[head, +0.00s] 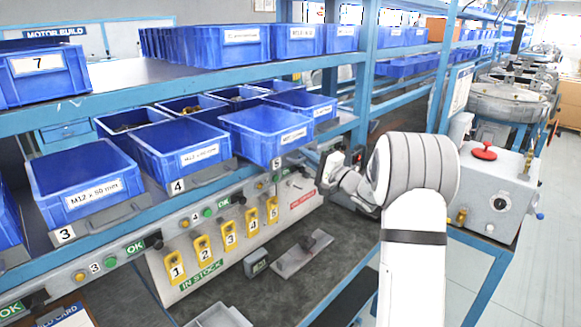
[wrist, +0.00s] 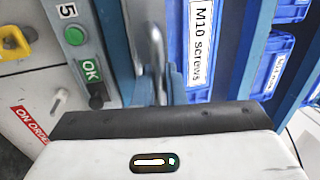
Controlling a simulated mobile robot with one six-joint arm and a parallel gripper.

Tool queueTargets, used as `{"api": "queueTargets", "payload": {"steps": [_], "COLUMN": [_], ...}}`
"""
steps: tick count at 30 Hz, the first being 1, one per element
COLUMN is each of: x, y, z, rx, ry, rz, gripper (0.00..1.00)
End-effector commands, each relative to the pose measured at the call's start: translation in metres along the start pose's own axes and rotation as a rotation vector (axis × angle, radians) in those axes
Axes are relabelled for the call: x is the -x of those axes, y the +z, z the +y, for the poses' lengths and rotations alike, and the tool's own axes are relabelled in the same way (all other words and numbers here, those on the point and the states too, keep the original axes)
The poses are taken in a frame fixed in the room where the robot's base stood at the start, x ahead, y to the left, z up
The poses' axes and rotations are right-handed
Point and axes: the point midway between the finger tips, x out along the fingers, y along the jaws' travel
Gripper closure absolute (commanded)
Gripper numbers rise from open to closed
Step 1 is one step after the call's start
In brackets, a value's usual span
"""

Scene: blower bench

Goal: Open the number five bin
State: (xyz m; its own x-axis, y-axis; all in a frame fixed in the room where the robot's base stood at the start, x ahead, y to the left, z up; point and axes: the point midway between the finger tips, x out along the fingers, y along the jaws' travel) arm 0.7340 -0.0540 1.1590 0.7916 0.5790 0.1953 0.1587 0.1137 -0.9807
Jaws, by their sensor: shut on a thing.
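The number five bin (head: 262,138) is a blue bin with a white label, at the right end of the middle shelf in the head view. It stands farther out over the shelf edge than the bins to its left. In the wrist view its label (wrist: 200,45) reads M10 screws. A grey metal handle (wrist: 154,45) runs down beside it. My gripper (head: 320,163) is just right of the bin's front. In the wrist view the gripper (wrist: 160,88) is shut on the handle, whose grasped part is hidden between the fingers.
Bins three (head: 85,182) and four (head: 182,148) sit to the left. Below is a rail with a green button (wrist: 75,36) and an OK lamp (wrist: 90,70) by the number 5. Yellow numbered tags (head: 228,233) hang under it. A grey machine (head: 495,185) stands right of my arm.

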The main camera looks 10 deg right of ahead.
Motion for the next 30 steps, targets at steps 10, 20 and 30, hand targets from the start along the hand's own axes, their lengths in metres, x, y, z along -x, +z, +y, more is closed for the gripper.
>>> {"api": "queueTargets", "payload": {"steps": [10, 20, 30], "x": [0.065, 0.082, 0.082], "y": [-0.001, -0.002, -0.002], "z": [-0.007, -0.015, -0.016], "rx": [0.000, -0.002, -0.002], "ry": [0.001, 0.002, 0.001], "rz": [0.006, 0.005, 0.005], "gripper": [1.00, 1.00, 0.87]}}
